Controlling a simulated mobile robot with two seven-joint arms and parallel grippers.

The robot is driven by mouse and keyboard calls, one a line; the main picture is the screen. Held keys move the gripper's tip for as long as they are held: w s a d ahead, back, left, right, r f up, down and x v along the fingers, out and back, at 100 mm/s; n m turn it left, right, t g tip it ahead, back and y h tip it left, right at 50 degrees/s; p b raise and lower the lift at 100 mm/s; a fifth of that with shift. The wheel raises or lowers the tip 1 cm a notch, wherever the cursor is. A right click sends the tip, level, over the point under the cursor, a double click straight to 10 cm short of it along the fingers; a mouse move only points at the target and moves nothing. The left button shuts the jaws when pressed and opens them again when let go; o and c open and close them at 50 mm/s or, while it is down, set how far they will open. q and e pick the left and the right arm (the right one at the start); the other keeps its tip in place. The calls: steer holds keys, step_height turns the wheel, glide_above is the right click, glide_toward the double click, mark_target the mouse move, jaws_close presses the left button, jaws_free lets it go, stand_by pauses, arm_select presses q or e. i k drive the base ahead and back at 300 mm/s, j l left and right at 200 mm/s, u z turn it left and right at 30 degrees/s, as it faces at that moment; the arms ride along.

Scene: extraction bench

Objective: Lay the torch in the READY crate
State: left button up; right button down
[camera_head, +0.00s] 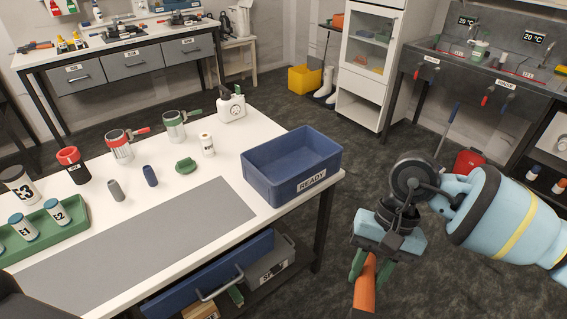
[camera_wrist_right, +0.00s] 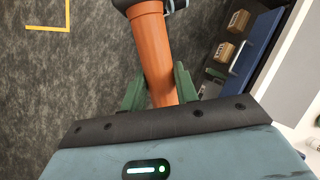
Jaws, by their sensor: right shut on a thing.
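The torch is an orange cylinder (camera_head: 365,285) held below my right gripper (camera_head: 362,264) in the head view. In the right wrist view the orange torch (camera_wrist_right: 153,50) lies between the two green fingers of my right gripper (camera_wrist_right: 158,90), with a dark part at its far end. The gripper is shut on it, off the right front edge of the table, over the floor. The blue READY crate (camera_head: 307,185) stands on the table's right end, to the left of and beyond the gripper. The part of its inside that shows is empty. My left gripper is not in view.
The white table (camera_head: 225,160) carries a grey mat (camera_head: 140,240), a green tray (camera_head: 84,212) of labelled jars, and several mugs and small containers. A blue drawer (camera_head: 215,280) and shelf boxes sit under it. Dark floor is open around the gripper.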

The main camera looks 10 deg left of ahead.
mark_target(292, 163)
steer(key=i+l+u, duration=0.15)
steer(key=u, duration=0.3)
steer(key=i+l+u, duration=0.25)
steer(key=u, duration=0.25)
steer(key=i+l, duration=0.1)
steer(key=i, duration=0.3)
steer(key=i+l+u, duration=0.1)
steer(key=i, duration=0.35)
